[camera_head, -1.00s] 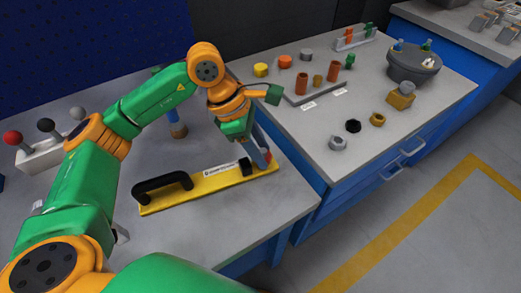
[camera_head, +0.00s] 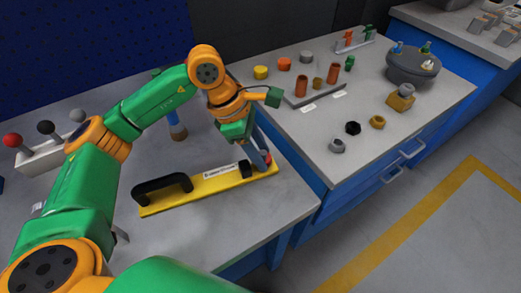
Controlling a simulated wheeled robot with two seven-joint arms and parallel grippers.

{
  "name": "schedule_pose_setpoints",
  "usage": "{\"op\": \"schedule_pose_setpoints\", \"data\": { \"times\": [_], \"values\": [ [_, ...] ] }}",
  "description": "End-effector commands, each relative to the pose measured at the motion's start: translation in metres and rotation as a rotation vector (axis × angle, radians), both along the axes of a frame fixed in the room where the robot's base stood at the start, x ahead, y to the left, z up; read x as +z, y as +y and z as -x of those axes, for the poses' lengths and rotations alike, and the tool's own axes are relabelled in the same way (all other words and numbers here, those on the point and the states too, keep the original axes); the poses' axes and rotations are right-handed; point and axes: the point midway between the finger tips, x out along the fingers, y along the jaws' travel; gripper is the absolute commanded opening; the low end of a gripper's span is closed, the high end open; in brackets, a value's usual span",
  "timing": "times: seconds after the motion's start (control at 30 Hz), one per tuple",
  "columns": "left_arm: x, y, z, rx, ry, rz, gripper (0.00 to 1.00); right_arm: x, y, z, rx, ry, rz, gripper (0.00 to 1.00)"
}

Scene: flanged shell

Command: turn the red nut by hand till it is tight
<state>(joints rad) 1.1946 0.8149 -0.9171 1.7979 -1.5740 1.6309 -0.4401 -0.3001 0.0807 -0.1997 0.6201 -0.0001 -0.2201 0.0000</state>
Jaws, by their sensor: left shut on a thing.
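The red nut (camera_head: 267,157) shows only as a small red patch at the right end of a yellow bar (camera_head: 215,184). My left gripper (camera_head: 261,163) points down over that end and is shut on the red nut. Its grey fingers hide most of the nut and whatever is under it. The yellow bar lies flat on the grey table, with a black handle (camera_head: 162,187) on its left part and a black block (camera_head: 245,169) just left of the fingers. My right gripper is not in view.
A brush-like tool (camera_head: 176,127) stands behind the bar. A rack with ball-topped levers (camera_head: 42,152) is at far left. The right bench carries loose nuts (camera_head: 353,128), a peg board (camera_head: 318,88) and a round grey container (camera_head: 413,66). The table in front of the bar is clear.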

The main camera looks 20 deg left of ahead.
Motion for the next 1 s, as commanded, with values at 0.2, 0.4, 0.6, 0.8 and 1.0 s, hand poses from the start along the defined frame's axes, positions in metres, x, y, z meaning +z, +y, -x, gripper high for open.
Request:
{"op": "schedule_pose_setpoints", "data": {
  "times": [0.2,0.4,0.6,0.8,1.0],
  "values": [
    [0.000,0.000,0.000,0.000,-0.001,0.001,0.00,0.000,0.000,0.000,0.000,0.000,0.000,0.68],
    [0.000,0.000,0.000,0.000,-0.001,0.001,0.48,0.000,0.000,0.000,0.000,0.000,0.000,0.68],
    [0.000,0.000,0.000,0.000,0.000,0.000,0.73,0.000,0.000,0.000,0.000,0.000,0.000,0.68],
    [0.002,0.001,0.000,0.000,-0.001,0.000,0.73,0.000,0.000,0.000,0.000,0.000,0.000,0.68],
    [0.037,0.014,0.002,0.002,-0.005,0.001,0.73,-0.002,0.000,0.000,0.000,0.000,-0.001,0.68]
  ]
}}
